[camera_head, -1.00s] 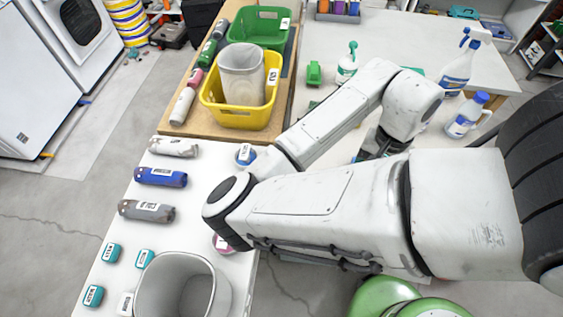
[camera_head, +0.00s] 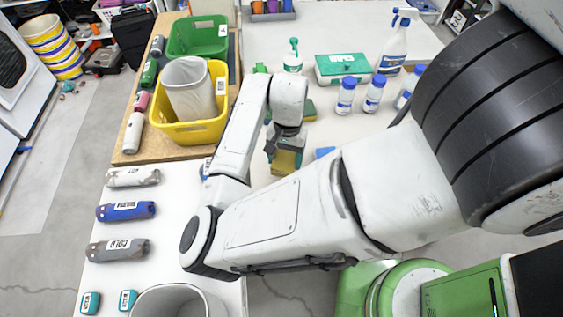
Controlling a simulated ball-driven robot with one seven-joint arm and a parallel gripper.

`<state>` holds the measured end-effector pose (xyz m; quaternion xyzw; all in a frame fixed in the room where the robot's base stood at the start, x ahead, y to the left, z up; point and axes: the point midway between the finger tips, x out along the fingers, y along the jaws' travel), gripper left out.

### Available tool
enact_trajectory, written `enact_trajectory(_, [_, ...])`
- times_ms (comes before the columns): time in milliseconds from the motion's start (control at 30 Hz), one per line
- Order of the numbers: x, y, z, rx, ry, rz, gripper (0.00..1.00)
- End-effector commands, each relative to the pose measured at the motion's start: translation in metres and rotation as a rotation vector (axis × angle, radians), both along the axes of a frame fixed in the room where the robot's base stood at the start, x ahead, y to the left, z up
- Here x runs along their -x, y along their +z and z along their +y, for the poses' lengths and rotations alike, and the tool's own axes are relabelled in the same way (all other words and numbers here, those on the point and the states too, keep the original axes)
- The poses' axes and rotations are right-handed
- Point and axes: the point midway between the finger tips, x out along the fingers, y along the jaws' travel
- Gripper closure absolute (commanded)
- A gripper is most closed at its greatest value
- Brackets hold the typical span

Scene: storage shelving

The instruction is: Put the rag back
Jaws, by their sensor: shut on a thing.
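My gripper (camera_head: 285,155) is over the white table, partly hidden by my own arm. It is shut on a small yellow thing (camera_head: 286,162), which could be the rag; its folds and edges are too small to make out. The thing is at or just above the table top; I cannot tell if it touches. Rolled, labelled bundles lie on the white surface at left: a whitish one (camera_head: 133,177), a blue one (camera_head: 126,211) and a grey one (camera_head: 117,249). I cannot tell if these are rags.
A yellow basket (camera_head: 190,132) holding a grey bin (camera_head: 186,88) and a green basket (camera_head: 198,36) stand on the wooden board. Several blue-capped bottles (camera_head: 373,95), a teal-lidded box (camera_head: 343,68) and a spray bottle (camera_head: 394,50) stand on the right. A grey bin (camera_head: 205,302) is in front.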

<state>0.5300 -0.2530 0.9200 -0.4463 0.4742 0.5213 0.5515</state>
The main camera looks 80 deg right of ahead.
Motion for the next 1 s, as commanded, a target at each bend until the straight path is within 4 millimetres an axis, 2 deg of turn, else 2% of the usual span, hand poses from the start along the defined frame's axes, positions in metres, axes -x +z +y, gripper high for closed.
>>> enact_trajectory(167, [-0.008, -0.01, -0.003, 0.0, 0.001, -0.001, 0.59])
enact_trajectory(433, [-0.011, -0.041, -0.005, -0.001, 0.002, 0.0, 0.59])
enact_trajectory(833, [-0.011, -0.047, -0.005, 0.001, 0.001, -0.001, 0.59])
enact_trajectory(867, [-0.011, -0.047, -0.005, 0.001, 0.001, -0.001, 0.3])
enact_trajectory(1000, [-0.011, -0.047, -0.005, 0.001, 0.001, -0.001, 0.16])
